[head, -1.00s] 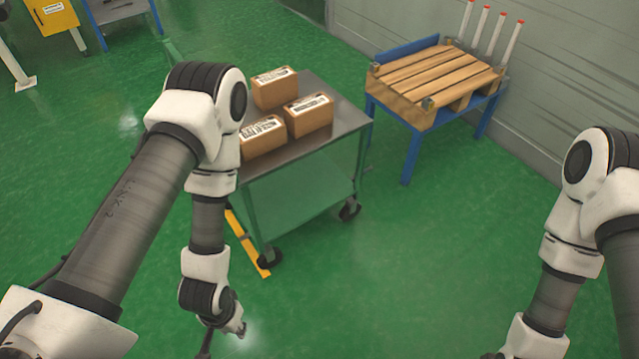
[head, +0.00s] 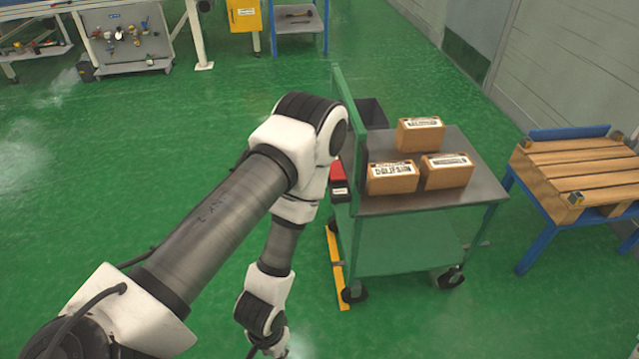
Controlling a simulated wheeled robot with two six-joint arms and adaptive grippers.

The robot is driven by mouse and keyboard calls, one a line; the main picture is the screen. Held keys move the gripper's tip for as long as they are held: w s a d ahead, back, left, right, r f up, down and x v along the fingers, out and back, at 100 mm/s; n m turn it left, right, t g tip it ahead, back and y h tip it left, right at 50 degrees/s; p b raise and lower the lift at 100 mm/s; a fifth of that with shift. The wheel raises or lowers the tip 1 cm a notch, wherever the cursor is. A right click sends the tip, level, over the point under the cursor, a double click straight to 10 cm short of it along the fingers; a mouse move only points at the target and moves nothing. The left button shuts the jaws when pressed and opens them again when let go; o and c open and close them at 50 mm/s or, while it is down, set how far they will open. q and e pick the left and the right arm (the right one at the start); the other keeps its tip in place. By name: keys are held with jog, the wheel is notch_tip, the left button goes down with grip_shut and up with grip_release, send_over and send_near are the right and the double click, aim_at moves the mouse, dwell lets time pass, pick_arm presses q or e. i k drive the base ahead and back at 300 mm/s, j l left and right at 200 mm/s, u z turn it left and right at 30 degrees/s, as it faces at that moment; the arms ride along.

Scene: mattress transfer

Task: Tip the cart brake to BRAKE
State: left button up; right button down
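The cart (head: 480,188) stands right of centre, a green frame with a grey metal top and dark casters. Its tall green end panel (head: 350,110) rises on the left side. A red and black part (head: 338,178) shows beside that panel, partly hidden by my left arm. I cannot make out a brake pedal or its marking. My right gripper is out of view.
Several brown boxes (head: 420,134) sit on the cart top. A yellow strip (head: 336,268) lies on the floor by the cart's left side. A blue stand (head: 548,232) with wooden slats is at right. Workbenches line the back left. The green floor at left is clear.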

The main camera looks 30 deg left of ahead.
aim_at(337, 173)
jog(key=u, duration=0.9)
